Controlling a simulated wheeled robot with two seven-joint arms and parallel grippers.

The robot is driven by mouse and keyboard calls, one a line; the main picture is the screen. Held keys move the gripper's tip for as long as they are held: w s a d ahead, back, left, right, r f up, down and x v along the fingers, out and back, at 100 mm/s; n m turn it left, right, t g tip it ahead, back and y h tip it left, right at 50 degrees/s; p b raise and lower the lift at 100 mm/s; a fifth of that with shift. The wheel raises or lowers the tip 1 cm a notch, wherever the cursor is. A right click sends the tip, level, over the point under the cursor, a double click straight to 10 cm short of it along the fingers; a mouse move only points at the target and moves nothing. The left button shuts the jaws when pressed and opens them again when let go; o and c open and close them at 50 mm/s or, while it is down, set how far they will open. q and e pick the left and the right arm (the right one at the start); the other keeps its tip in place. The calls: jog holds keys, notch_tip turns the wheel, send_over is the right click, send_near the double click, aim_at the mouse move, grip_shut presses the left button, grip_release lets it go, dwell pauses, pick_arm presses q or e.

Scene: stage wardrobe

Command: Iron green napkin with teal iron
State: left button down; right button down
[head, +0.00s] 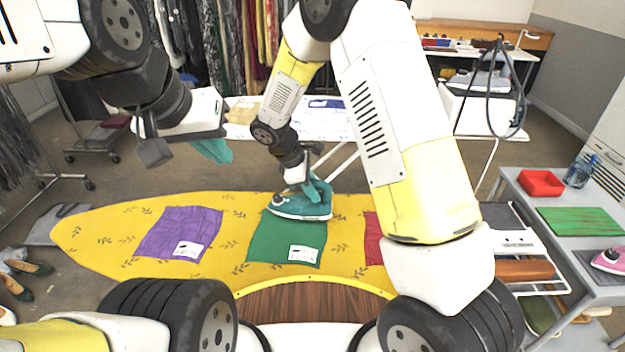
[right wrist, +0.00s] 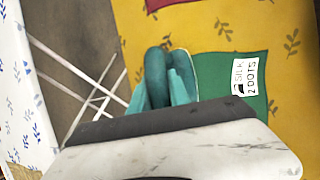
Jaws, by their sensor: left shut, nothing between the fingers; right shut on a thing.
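The green napkin (head: 270,235) lies flat on the yellow leaf-patterned ironing board (head: 105,235), between a purple and a red napkin. It has a white label (head: 303,253), which reads "SILK 2 DOTS" in the right wrist view (right wrist: 245,75). The teal iron (head: 298,208) is over the napkin's far edge; I cannot tell whether its sole touches the cloth. My right gripper (head: 318,190) is shut on the iron's handle, which also shows between the fingers in the right wrist view (right wrist: 156,75). My left gripper (head: 213,151) is shut and empty, raised beyond the board's far left side.
The purple napkin (head: 183,230) lies left and the red napkin (head: 373,238) right, partly hidden by my right arm. A grey side table (head: 520,188) holds a red tray (head: 541,183), a green mat (head: 580,222) and a pink iron (head: 609,260). A white patterned board stands behind.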

jog(key=shift+r, duration=4.05)
jog(key=shift+d, duration=0.15)
